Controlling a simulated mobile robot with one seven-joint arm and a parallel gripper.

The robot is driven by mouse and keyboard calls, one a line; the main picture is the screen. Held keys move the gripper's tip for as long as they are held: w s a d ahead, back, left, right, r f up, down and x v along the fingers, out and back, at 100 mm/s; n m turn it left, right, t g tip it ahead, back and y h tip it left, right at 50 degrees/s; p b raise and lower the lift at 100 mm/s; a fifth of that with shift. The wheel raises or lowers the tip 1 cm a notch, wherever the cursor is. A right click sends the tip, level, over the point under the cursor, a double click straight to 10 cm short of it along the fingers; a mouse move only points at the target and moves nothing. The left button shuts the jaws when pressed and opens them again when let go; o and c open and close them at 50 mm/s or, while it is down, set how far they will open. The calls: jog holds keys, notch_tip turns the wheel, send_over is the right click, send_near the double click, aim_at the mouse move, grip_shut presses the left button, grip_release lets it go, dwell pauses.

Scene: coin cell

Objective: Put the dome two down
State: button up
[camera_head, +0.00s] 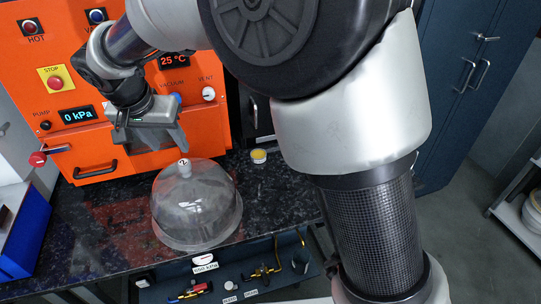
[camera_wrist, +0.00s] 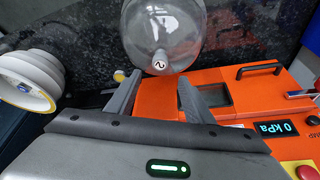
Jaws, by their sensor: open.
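The clear dome (camera_head: 196,207) with a knob marked 2 stands upright on the dark speckled counter (camera_head: 110,223), in front of the orange machine. It also shows in the wrist view (camera_wrist: 165,28), its numbered knob (camera_wrist: 160,60) just beyond my fingertips. My gripper (camera_head: 165,150) is open and empty. It hangs just behind and above the knob in the head view, apart from it as far as I can tell. In the wrist view the two fingers of my gripper (camera_wrist: 158,85) are spread wide with nothing between them.
The orange machine (camera_head: 100,150) with displays and a door handle stands right behind the dome. A small yellow-topped container (camera_head: 259,156) sits on the counter to the right. A blue bin (camera_head: 25,235) is at left. Fittings lie on a shelf (camera_head: 285,288) below the counter.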

jog(key=s+d+r, duration=0.3)
jog(key=d+r, duration=0.1)
jog(key=d, duration=0.6)
jog(key=s+d+r, duration=0.2)
jog(key=d+r, duration=0.2)
jog(key=d, duration=0.5)
jog(key=s+d+f+n+t, duration=0.1)
jog(key=s+d, duration=1.2)
jog(key=s, duration=0.2)
jog(key=shift+d+f+n+y, duration=0.3)
jog(key=shift+d+f+n, duration=0.05)
jog(key=shift+n, duration=0.05)
